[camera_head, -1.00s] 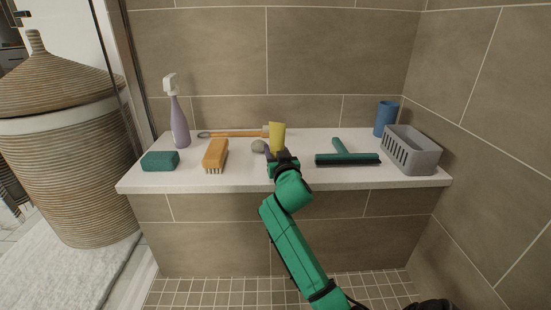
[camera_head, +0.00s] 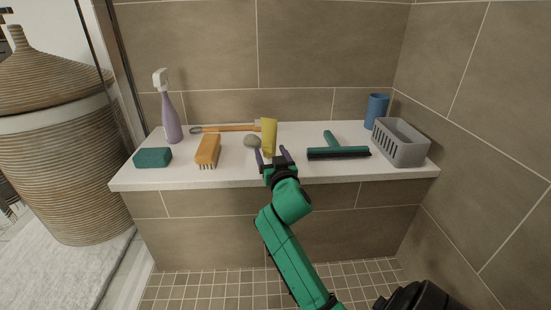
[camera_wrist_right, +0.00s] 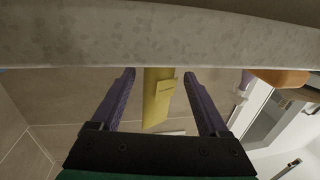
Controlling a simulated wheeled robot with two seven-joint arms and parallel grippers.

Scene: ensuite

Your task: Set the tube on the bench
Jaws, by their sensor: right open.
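The yellow tube (camera_head: 269,137) stands roughly upright on the white bench (camera_head: 225,173), near its middle. My right gripper (camera_head: 271,154) is open at the bench's front edge, just in front of the tube. In the right wrist view the tube (camera_wrist_right: 158,95) shows between the two spread purple fingers (camera_wrist_right: 160,76), with a gap on each side. The tube's foot is partly hidden by the gripper in the head view. My left gripper is not in view.
A grey round thing (camera_head: 252,142) and a wooden-handled tool (camera_head: 228,128) are close left of the tube. Farther left are an orange brush (camera_head: 208,149), green sponge (camera_head: 153,158) and spray bottle (camera_head: 170,115). Right are a squeegee (camera_head: 338,153), grey basket (camera_head: 401,143) and blue cup (camera_head: 376,110).

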